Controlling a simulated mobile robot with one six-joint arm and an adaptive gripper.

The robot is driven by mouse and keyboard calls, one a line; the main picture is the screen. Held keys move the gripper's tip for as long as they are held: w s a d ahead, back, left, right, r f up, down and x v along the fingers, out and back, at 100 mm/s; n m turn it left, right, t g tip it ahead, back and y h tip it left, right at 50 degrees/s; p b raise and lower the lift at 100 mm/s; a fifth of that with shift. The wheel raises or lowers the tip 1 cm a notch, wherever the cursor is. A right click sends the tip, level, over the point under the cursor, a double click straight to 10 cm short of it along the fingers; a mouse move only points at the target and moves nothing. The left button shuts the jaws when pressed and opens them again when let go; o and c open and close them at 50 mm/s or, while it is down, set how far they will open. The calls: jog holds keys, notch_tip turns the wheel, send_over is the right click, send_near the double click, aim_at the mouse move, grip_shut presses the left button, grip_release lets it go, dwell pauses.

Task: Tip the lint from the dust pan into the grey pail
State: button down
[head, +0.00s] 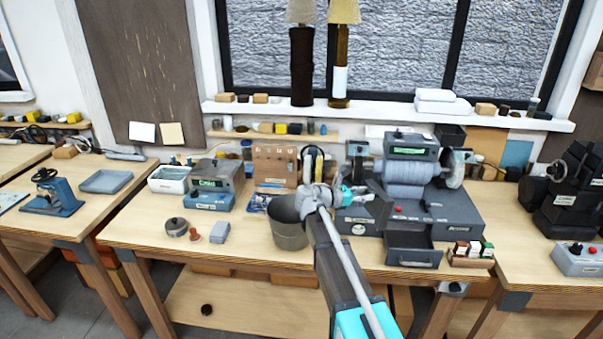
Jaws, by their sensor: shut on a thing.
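The grey pail (289,232) stands upright on the middle bench, just left of my forearm. Its inside is mostly dark, and I cannot make out what is in it. My gripper (370,198) is right of the pail, in front of the grey machine, and points right. It is shut on a dark grey thing (379,208), which may be the dust pan. Its shape blends with the machine behind it, so I cannot tell for sure. I cannot make out any lint.
The grey machine (455,215) with an open drawer (413,250) stands close on the right. A block rack (470,256) is at the front edge. A round tin (176,228) and a small grey box (220,231) lie left of the pail. The bench's front left is mostly clear.

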jog(key=shift+d, duration=0.3)
jog(key=shift+a, duration=0.1)
